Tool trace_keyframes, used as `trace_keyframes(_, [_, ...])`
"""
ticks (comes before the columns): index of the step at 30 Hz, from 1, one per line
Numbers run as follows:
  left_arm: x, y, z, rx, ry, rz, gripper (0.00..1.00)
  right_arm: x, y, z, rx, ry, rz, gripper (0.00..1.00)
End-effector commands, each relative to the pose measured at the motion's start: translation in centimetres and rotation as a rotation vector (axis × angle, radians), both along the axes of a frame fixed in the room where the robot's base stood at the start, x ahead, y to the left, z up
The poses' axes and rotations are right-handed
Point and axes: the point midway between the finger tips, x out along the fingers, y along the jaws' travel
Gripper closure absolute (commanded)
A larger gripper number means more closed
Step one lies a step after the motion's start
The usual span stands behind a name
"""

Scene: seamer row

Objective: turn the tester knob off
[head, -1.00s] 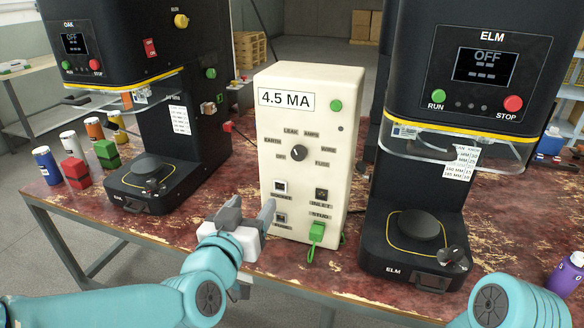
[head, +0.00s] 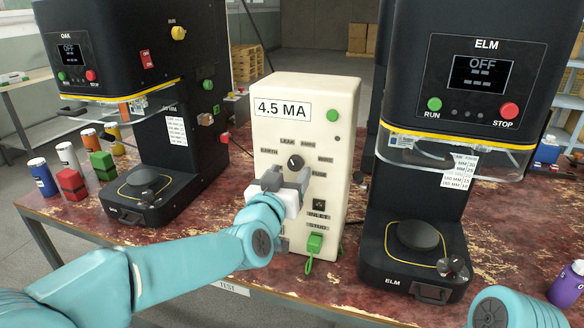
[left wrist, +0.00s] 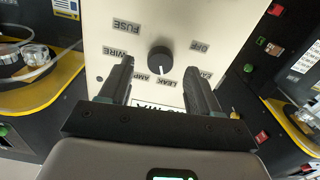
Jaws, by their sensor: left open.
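The tester (head: 275,135) is a cream box on the bench with a "4.5 MA" display. Its black knob (head: 296,162) has labels around it. In the left wrist view the knob (left wrist: 160,60) shows upside down, with its white mark towards the LEAK and AMPS labels, away from OFF (left wrist: 200,47). My left gripper (head: 287,180) is in front of the tester's face, just below the knob, and hides the OFF label in the head view. In the left wrist view its open fingers (left wrist: 159,75) lie either side of the knob, apart from it. My right gripper is out of view.
The OAK machine (head: 150,110) stands left of the tester and the ELM machine (head: 430,120) close on its right. A green plug (head: 315,243) with a cord is low on the tester. Red, green and other small containers stand at the far left.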

Motion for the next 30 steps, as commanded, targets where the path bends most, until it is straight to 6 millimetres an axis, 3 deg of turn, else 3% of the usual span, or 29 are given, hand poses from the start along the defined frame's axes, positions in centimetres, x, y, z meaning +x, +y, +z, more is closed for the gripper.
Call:
trace_keyframes(6, [2.4,-0.7,0.0,-0.001,0.001,0.001,0.37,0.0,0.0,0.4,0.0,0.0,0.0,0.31])
trace_keyframes(16, [2.7,-0.8,0.0,0.0,0.001,0.001,0.37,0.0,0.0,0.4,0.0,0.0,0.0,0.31])
trace_keyframes(17, [2.7,-0.8,0.0,0.0,0.001,0.001,0.44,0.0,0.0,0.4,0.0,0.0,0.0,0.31])
trace_keyframes(21, [2.7,-0.8,0.0,-0.001,0.001,0.001,0.9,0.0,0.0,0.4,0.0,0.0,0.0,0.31])
trace_keyframes(22, [2.7,-0.8,0.0,-0.001,0.001,0.001,0.94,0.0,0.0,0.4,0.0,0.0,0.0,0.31])
trace_keyframes(30, [2.7,-0.8,-0.1,-0.019,0.006,0.001,0.94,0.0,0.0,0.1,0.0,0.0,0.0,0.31])
